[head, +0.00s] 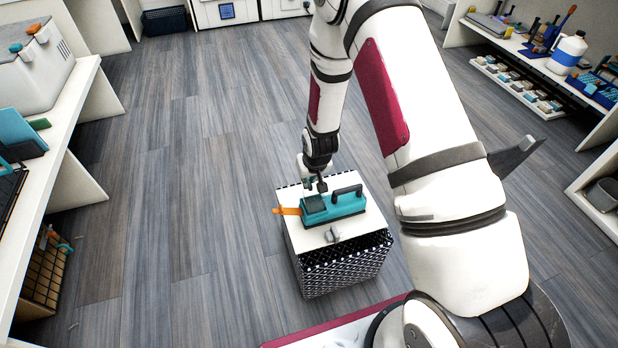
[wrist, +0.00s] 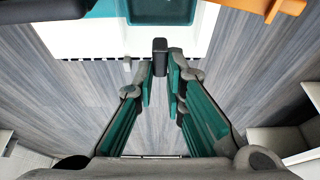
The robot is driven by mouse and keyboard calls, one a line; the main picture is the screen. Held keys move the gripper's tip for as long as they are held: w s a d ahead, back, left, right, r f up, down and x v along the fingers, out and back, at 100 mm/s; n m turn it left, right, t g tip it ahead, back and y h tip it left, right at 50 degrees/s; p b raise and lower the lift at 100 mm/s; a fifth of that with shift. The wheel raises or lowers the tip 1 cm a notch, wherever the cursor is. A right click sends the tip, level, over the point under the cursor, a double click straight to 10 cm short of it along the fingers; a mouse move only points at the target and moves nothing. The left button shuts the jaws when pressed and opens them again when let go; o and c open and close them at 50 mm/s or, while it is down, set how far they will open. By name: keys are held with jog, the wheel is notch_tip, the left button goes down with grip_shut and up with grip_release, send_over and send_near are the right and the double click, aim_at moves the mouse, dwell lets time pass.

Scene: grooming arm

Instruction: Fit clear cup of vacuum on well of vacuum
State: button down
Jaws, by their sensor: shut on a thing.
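The teal vacuum (head: 345,207) lies on a white-topped box, with its black handle (head: 347,190) at the right and orange nozzle (head: 288,211) at the left. Its well end (head: 314,203) looks dark and square in the head view. In the wrist view a teal recess with a dark rim (wrist: 160,10) shows at the top edge. My gripper (wrist: 160,82) has its teal-padded fingers shut on a dark grey tab (wrist: 160,55), which seems to be the clear cup's grip. The cup's clear body is hard to make out. In the head view my gripper (head: 318,184) is just above and behind the well end.
The box has a white top (head: 365,225) and black-and-white patterned sides (head: 345,268). A grey knob (head: 333,235) is at its front. A white counter (head: 60,110) runs along the left and shelves (head: 520,50) along the right. The floor around the box is mostly clear.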

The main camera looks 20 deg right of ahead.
jog(key=shift+f, duration=0.2)
jog(key=c, duration=1.6)
grip_release()
jog(key=shift+o, duration=0.2)
jog(key=shift+r, duration=0.1)
jog(key=v, duration=1.1)
jog(key=shift+s+r, duration=0.15)
jog(key=shift+r, duration=0.25)
jog(key=shift+r, duration=0.1)
